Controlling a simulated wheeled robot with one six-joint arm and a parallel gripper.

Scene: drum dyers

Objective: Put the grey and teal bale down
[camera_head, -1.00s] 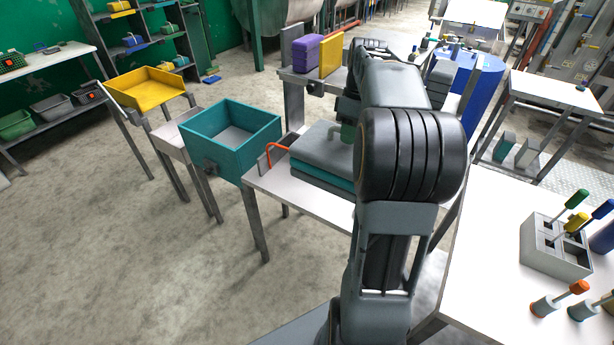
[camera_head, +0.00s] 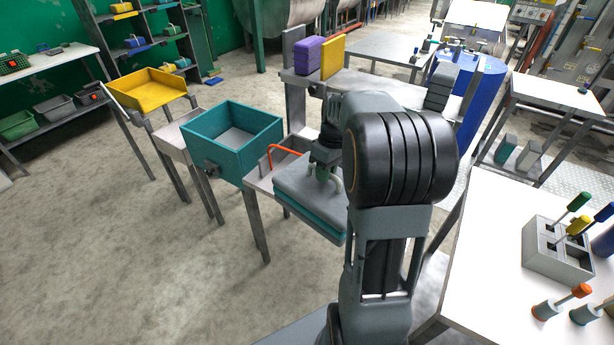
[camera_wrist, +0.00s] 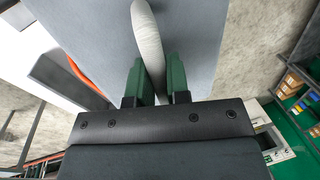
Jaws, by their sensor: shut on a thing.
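The grey and teal bale (camera_head: 309,193) is a thick slab with a grey top and a teal lower layer. My gripper (camera_head: 322,172) is above it, shut on the pale handle on its top. In the wrist view, the two green fingers of my gripper (camera_wrist: 158,82) close on the pale handle, with the grey bale face (camera_wrist: 205,40) behind it. The bale is at the front of a light table (camera_head: 262,180) with an orange rail (camera_head: 284,149), partly over its edge. My arm hides the bale's right part. I cannot tell whether it touches the table.
A teal open box (camera_head: 247,158) stands left of the table, and a yellow tray (camera_head: 150,88) farther left. Purple (camera_head: 308,54) and yellow (camera_head: 333,57) blocks stand behind. A white table (camera_head: 480,260) with a grey tool holder (camera_head: 553,255) is at right.

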